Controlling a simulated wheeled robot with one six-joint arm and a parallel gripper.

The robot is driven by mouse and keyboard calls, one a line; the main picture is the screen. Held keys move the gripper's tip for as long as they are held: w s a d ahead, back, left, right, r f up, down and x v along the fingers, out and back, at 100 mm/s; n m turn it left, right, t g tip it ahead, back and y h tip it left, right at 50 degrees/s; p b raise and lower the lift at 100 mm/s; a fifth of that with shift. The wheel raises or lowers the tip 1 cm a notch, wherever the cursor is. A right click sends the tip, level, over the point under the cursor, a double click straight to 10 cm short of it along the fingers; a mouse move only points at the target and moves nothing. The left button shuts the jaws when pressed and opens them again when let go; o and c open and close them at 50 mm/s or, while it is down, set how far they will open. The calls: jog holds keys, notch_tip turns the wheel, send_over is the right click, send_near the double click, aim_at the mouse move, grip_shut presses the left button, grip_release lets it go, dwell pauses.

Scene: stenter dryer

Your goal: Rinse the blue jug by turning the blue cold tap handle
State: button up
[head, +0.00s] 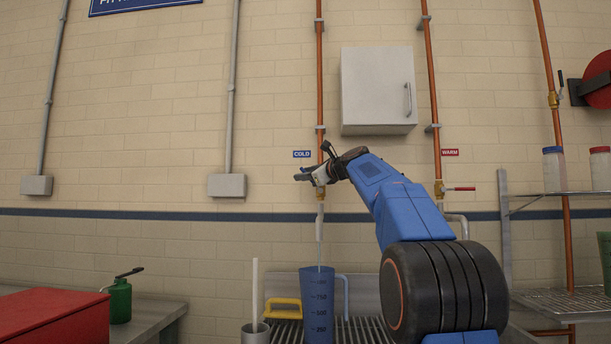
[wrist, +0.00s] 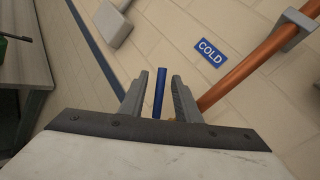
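The blue jug (head: 319,305) stands upright under the cold tap (head: 320,193), on a slatted drainer. A pale streak like running water hangs from the spout down to the jug's mouth. My gripper (head: 303,174) is at the cold tap, below the COLD sign, and hides much of the tap body. In the wrist view, the blue tap handle (wrist: 159,92) lies between my two fingers (wrist: 159,86), with a narrow gap on each side. The fingers are open around it and do not look clamped. The jug's inside is hidden.
A warm tap with a red handle (head: 460,189) is to the right. A wall cabinet (head: 378,88) hangs above. A red box (head: 55,318) and green can (head: 120,301) are far left.

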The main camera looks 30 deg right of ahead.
grip_shut()
notch_tip(320, 180, down, 6)
jog(key=w+a+n+g+h, duration=0.1)
jog(key=a+n+g+h, duration=0.1)
jog(key=n+g, duration=0.3)
jog(key=shift+w+n+g+h, duration=0.25)
jog(key=shift+n+g+h, duration=0.15)
jog(key=shift+n+h, duration=0.1)
dwell(0.3)
jog(key=shift+a+f, duration=0.1)
jog(key=shift+f, duration=0.05)
